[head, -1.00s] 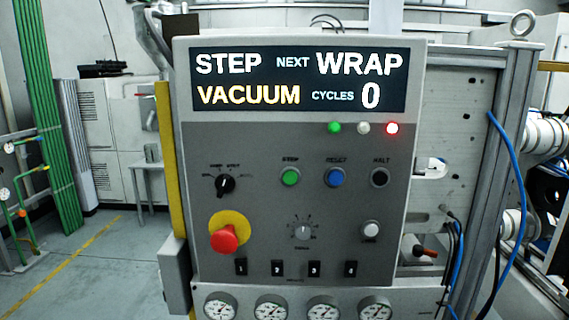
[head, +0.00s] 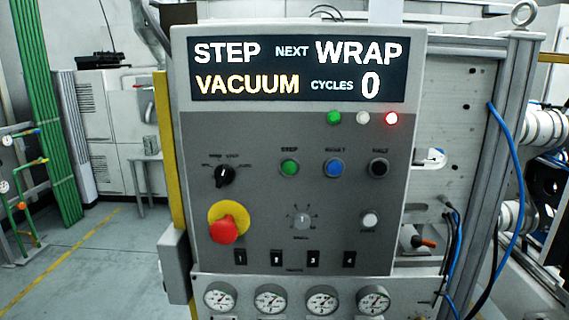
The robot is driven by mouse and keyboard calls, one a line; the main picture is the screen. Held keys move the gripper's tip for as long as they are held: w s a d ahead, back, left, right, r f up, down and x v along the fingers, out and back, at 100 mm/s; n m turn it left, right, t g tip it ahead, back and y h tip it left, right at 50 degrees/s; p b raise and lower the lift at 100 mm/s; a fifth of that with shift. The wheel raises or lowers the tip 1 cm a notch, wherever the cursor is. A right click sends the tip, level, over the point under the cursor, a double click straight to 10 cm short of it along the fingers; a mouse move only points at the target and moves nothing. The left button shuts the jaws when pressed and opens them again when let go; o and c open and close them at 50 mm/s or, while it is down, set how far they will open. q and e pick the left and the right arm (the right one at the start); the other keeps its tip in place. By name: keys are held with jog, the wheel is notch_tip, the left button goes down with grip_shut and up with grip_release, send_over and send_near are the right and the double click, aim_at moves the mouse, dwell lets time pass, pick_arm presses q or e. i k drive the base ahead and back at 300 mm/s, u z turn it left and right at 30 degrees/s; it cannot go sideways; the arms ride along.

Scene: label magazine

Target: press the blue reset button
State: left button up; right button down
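The blue reset button (head: 334,168) sits on the grey control panel (head: 260,140), in the row below the display. The green step button (head: 289,168) is to its left and the black halt button (head: 378,168) to its right. The display (head: 300,68) reads STEP, NEXT WRAP, VACUUM, CYCLES 0. The red indicator lamp (head: 391,119) glows at the right of the lamp row, beside a green lamp (head: 334,118) and a pale one (head: 363,118). Neither of my grippers is in view. Nothing covers the blue button.
A red mushroom button (head: 223,229) on a yellow collar sticks out at the panel's lower left. A black selector (head: 225,175), a grey knob (head: 302,221) and a white button (head: 369,220) are nearby. Several gauges (head: 270,300) line the bottom. Blue cables (head: 512,160) hang at right.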

aim_at(334, 168)
jog(key=k, duration=0.5)
jog(key=u, duration=1.35)
jog(key=i, duration=0.5)
jog(key=z, duration=1.4)
